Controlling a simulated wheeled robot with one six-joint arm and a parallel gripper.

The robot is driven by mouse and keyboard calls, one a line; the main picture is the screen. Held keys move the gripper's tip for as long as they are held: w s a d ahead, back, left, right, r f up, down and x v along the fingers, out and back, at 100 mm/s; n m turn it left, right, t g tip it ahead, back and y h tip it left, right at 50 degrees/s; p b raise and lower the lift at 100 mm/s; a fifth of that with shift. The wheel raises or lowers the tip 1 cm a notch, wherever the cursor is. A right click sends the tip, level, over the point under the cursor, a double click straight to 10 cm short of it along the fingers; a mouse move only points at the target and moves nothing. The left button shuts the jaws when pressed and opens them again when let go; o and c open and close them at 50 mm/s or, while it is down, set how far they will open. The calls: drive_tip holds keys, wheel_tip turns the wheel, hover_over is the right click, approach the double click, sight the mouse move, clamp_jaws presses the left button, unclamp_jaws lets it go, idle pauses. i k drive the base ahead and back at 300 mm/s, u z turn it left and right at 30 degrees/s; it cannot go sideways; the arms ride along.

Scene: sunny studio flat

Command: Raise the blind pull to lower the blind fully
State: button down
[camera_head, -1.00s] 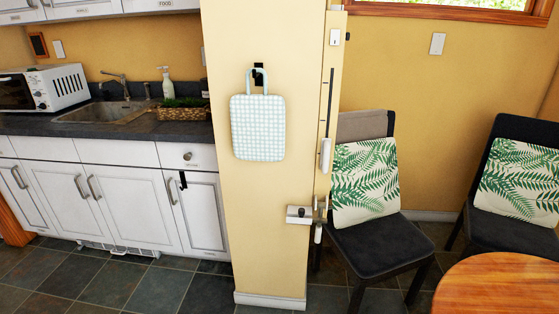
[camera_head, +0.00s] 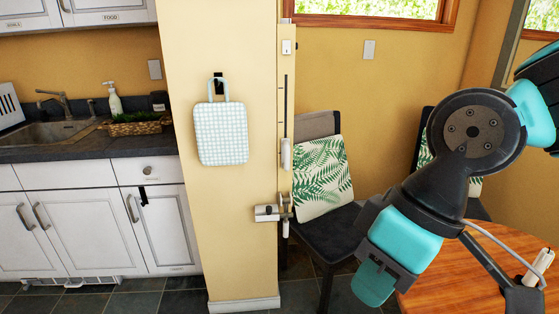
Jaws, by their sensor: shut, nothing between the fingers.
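The blind pull looks to be the small white handle (camera_head: 286,153) at the lower end of a dark vertical line on the narrow strip at the pillar's right edge. It hangs upright, above a white latch-like fitting (camera_head: 267,212). My arm fills the right side, well to the right of the pull and apart from it. I cannot make out my gripper's fingertips. The window (camera_head: 390,8) shows only its lower part at the top, with greenery behind the glass. No blind covers that part.
A checked pot holder (camera_head: 221,133) hangs on the pillar (camera_head: 240,245), left of the pull. A chair with a leaf-print cushion (camera_head: 322,178) stands just right of the pillar. A round wooden table (camera_head: 425,290) is at the lower right, partly behind my arm. Kitchen cabinets (camera_head: 75,235) stand left.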

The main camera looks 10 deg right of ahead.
sight(286, 157)
drive_tip(key=u, duration=0.4)
drive_tip(key=i, duration=0.85)
drive_tip(key=z, duration=0.55)
